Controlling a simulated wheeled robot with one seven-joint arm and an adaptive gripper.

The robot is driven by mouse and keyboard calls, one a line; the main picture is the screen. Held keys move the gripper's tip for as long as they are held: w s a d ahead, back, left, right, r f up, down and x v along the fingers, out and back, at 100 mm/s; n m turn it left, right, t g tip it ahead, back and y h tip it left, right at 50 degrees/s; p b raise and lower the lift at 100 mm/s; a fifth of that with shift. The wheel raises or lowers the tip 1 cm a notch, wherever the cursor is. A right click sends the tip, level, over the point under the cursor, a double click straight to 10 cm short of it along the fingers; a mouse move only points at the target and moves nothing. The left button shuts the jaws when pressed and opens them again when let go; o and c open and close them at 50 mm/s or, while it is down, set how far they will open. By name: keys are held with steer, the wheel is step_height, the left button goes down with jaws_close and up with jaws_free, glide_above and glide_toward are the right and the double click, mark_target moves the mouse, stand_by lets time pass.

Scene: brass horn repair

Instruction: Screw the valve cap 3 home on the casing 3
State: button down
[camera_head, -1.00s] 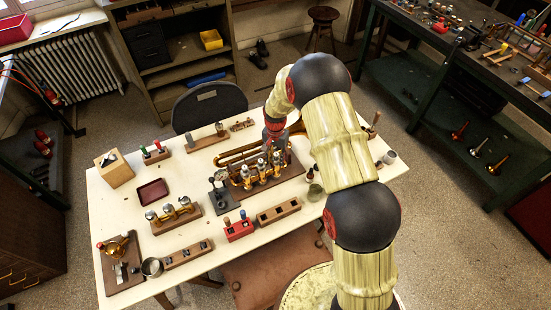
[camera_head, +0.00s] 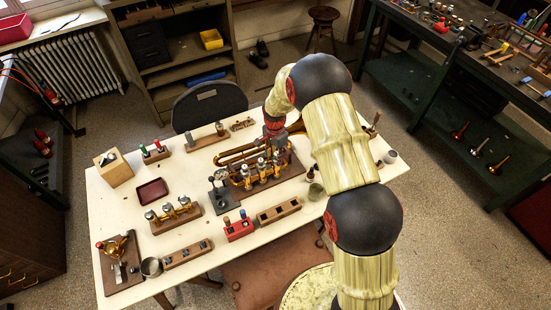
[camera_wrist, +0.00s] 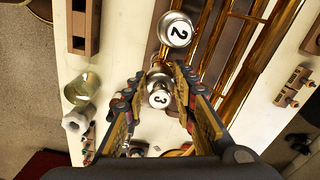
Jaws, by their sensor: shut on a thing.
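The brass horn (camera_head: 236,152) lies on a wooden board on the white table, with its row of valve casings at the front. Valve cap 3 (camera_wrist: 159,98), silver with a white disc marked 3, sits between my fingers in the wrist view. My gripper (camera_wrist: 160,82) is shut on it from both sides, over the end of the valve row. Casing 3 is mostly hidden below the cap and fingers, so I cannot tell how the cap seats. Cap 2 (camera_wrist: 176,30) stands beside it. In the head view my gripper (camera_head: 275,148) is over the valves, its fingertips unclear.
A wooden block with slots (camera_head: 279,211) and a red block (camera_head: 239,228) stand in front of the horn. A glass jar (camera_wrist: 87,85) and a white cup (camera_wrist: 75,122) stand left of my fingers in the wrist view. The horn's tubes run close by.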

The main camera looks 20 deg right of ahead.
steer(key=shift+m, duration=0.3)
steer(key=shift+m, duration=0.4)
steer(key=c, duration=1.4)
jaws_free()
step_height(320, 180, up, 12)
steer(key=shift+f, duration=0.1)
